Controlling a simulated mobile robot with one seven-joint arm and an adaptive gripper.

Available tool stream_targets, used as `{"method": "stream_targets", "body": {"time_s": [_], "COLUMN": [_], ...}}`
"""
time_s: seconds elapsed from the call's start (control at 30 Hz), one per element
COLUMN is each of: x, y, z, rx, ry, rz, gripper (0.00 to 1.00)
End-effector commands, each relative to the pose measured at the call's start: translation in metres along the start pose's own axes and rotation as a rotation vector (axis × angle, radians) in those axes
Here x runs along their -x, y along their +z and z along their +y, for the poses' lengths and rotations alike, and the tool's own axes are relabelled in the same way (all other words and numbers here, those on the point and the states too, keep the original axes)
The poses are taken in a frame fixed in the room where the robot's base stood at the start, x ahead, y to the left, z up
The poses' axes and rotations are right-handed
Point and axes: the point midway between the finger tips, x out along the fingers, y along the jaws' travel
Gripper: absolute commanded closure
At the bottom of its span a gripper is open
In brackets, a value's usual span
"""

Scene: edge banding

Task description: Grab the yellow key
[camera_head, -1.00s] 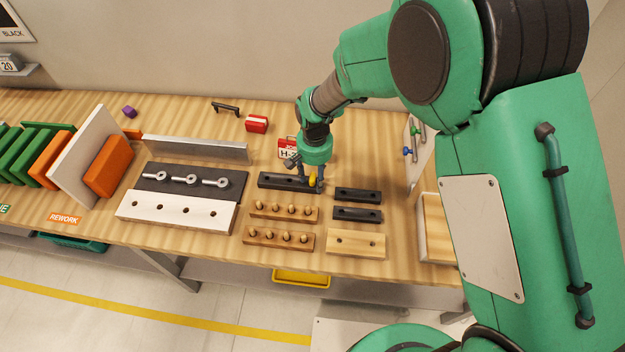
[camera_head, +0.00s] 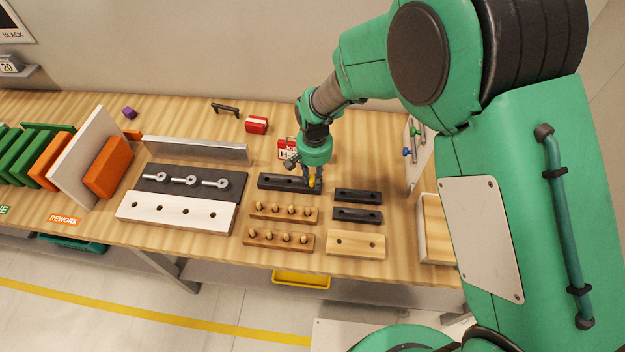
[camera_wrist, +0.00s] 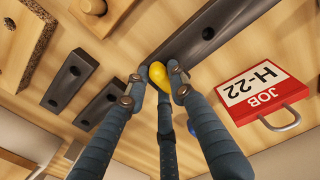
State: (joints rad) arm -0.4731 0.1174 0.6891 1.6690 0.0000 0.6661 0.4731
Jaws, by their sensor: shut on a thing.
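The yellow key (camera_head: 312,182) is a small, rounded yellow piece at the right end of a long black bar (camera_head: 280,181). My gripper (camera_head: 313,185) points down at it, and its fingers are shut on it. In the wrist view, the yellow key (camera_wrist: 166,71) shows as a smooth yellow head between the fingertips of my gripper (camera_wrist: 159,78), beside the black bar (camera_wrist: 205,33). The fingers hide its lower part, and I cannot tell whether it touches the bar.
Two short black bars (camera_head: 358,195) lie right of my gripper. Wooden peg strips (camera_head: 283,213) and a two-hole wooden block (camera_head: 355,243) lie in front. A red-and-white job tag (camera_wrist: 262,89) is close by. A board with blue and green pieces (camera_head: 418,155) stands right.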

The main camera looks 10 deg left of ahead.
Motion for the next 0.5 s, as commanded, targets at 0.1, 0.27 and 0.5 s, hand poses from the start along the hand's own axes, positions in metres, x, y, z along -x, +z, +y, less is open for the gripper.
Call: {"method": "stream_targets", "body": {"time_s": [0.1, 0.27, 0.5], "x": [0.0, 0.004, 0.024], "y": [0.0, 0.0, -0.001], "z": [0.0, 0.0, -0.001], "rx": [0.0, 0.0, 0.0], "ry": [0.0, 0.0, -0.001], "rz": [0.0, 0.001, 0.003], "gripper": [1.0, 1.0, 1.0]}}
